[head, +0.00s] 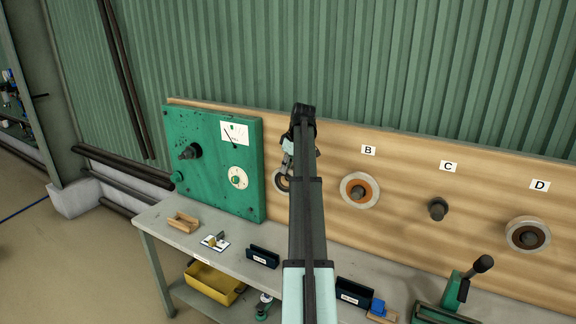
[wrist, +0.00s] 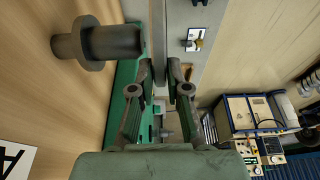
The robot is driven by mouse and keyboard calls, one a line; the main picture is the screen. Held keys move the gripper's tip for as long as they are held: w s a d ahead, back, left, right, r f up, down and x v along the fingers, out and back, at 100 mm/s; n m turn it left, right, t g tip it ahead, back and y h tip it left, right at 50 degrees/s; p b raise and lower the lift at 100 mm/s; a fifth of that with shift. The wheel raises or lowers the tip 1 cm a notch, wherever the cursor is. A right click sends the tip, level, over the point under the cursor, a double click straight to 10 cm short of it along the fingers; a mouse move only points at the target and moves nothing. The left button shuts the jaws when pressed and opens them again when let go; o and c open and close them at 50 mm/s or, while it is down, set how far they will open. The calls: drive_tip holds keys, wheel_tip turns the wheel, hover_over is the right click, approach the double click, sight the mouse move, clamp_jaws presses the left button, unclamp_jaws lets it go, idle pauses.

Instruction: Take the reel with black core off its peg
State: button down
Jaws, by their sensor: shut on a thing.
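My gripper (head: 289,150) is in front of the board, left of label B. In the wrist view its fingers (wrist: 166,76) are shut on a thin grey reel (wrist: 159,32), seen edge-on. In the head view, part of this pale reel (head: 281,182) with a dark centre shows beside my arm; the rest is hidden. The bare peg near label A (wrist: 15,162) shows in the wrist view (wrist: 100,42). Its tip is a little left of the reel, with a narrow gap between them. My arm hides this peg in the head view.
A reel with an orange-brown core (head: 360,190) hangs at B and one with a dark brown core (head: 528,235) at D. The peg at C (head: 438,209) is bare. A green gauge panel (head: 212,160) stands left of my gripper. A bench (head: 160,222) with small trays is below.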

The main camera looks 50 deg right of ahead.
drive_tip(key=shift+s+a+p, duration=0.15)
drive_tip(key=shift+a+p, duration=0.05)
drive_tip(key=shift+a, duration=0.85)
drive_tip(key=shift+s+a+p, duration=0.15)
drive_tip(key=shift+s+a, duration=0.05)
drive_tip(key=shift+a, duration=0.8)
drive_tip(key=shift+s+a+p, duration=0.15)
drive_tip(key=shift+a+p, duration=0.05)
drive_tip(key=shift+a, duration=0.85)
